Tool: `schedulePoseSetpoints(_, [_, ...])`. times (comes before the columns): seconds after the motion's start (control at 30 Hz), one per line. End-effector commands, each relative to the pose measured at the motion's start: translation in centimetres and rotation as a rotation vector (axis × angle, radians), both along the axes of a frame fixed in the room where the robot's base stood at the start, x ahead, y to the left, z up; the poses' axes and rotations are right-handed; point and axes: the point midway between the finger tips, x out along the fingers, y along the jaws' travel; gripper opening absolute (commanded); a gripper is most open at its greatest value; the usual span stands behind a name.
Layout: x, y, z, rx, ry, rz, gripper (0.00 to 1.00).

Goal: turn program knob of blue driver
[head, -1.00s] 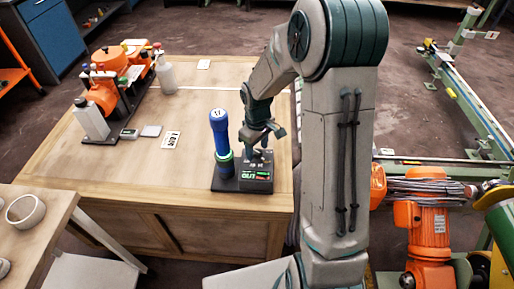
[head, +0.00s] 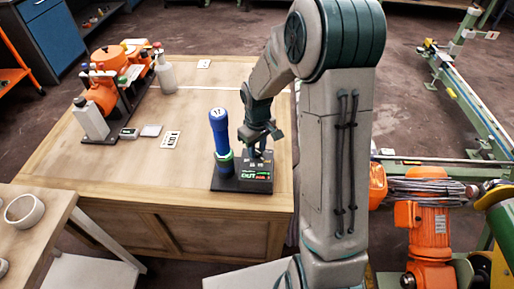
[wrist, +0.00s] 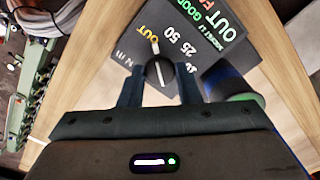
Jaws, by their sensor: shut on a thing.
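The blue driver (head: 219,135) stands upright in a dark base on the table's right front, with a green ring near its foot. Next to it is its dark control box (head: 256,180) with a small lit display. In the wrist view the box face (wrist: 200,30) shows yellow "OUT" and the numbers 25 and 50. The program knob (wrist: 158,70), dark with a white pointer line, sits between my fingers. My gripper (head: 260,145) comes down over the box from above. In the wrist view its fingers (wrist: 160,85) are shut on the knob's sides. The driver's lower part shows at the right there.
Orange machines (head: 120,65) and white bottles stand at the table's back left. Small cards (head: 171,140) lie left of the driver. The table's front left is clear. Another table with a white bowl (head: 25,210) stands at the lower left.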

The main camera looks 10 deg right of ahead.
Motion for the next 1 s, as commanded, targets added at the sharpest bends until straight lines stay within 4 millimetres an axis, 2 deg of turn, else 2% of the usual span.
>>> schedulePoseSetpoints(0.6, [0.03, 0.04, -0.01, 0.000, -0.001, -0.455, 0.08])
schedulePoseSetpoints(1.0, [0.04, 0.00, 0.07, 0.000, -0.002, -0.576, 0.08])
